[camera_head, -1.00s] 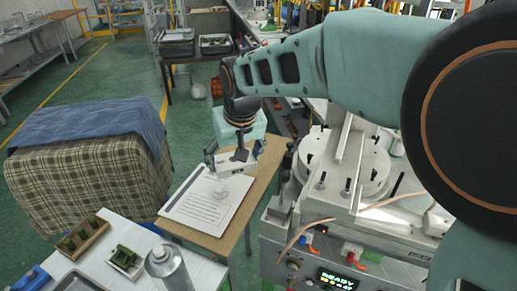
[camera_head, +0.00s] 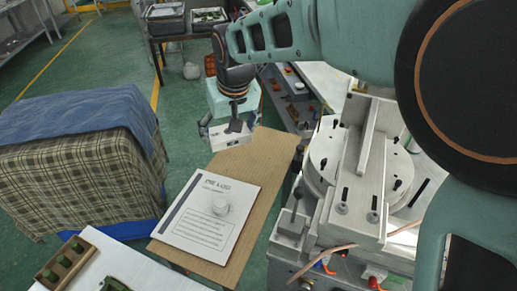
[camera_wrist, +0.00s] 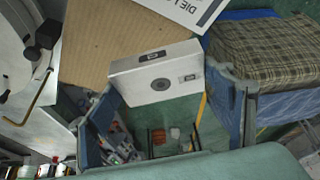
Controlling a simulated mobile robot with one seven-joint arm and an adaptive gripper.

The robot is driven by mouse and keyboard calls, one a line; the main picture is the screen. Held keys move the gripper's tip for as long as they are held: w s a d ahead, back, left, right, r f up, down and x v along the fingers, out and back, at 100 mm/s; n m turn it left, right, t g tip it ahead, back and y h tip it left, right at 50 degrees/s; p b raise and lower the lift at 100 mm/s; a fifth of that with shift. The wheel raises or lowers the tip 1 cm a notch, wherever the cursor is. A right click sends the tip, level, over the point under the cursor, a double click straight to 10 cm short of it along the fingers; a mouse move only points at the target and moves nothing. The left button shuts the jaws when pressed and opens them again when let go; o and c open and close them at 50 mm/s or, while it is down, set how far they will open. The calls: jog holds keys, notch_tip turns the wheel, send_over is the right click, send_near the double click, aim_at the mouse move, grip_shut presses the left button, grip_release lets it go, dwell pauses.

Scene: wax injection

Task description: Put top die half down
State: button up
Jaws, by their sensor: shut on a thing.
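The top die half is a pale metal block (camera_head: 231,139), held by my gripper (camera_head: 230,127), which is shut on it. In the head view it hangs at the far end of a small wooden table (camera_head: 270,172), beyond a printed sheet; its height above the table is hard to tell. In the wrist view the block (camera_wrist: 125,77) shows a face with a round dark hole and small dark labels. Wooden tabletop and green floor lie behind it there.
The machine (camera_head: 330,165) with clamps and knobs stands close on the right. A cloth-covered stack (camera_head: 80,165) is on the left. Bare tabletop lies between sheet and machine.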

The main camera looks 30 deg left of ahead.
jog(key=w+d+f+p, duration=0.15)
jog(key=w+f, duration=0.25)
jog(key=w, duration=0.5)
jog(key=p, duration=0.1)
send_near(258, 145)
jog(key=shift+w+a+f, duration=0.1)
jog(key=shift+a+f, duration=0.15)
jog(key=shift+a, duration=0.2)
jog(key=shift+w+a+f, duration=0.15)
jog(key=shift+a+f, duration=0.15)
jog(key=shift+a, duration=0.15)
jog(key=shift+w+f, duration=0.25)
jog(key=shift+f, duration=0.05)
jog(key=f, duration=0.1)
jog(key=f+p, duration=0.1)
jog(key=f, duration=0.1)
jog(key=shift+w+d+f, duration=0.1)
jog(key=shift+w+f, duration=0.05)
jog(key=shift+w, duration=0.1)
jog(key=shift+f, duration=0.2)
jog(key=shift+f, duration=0.1)
jog(key=shift+f+b, duration=0.2)
jog(key=shift+b, duration=0.1)
jog(key=o, duration=1.4)
jog(key=shift+r, duration=0.1)
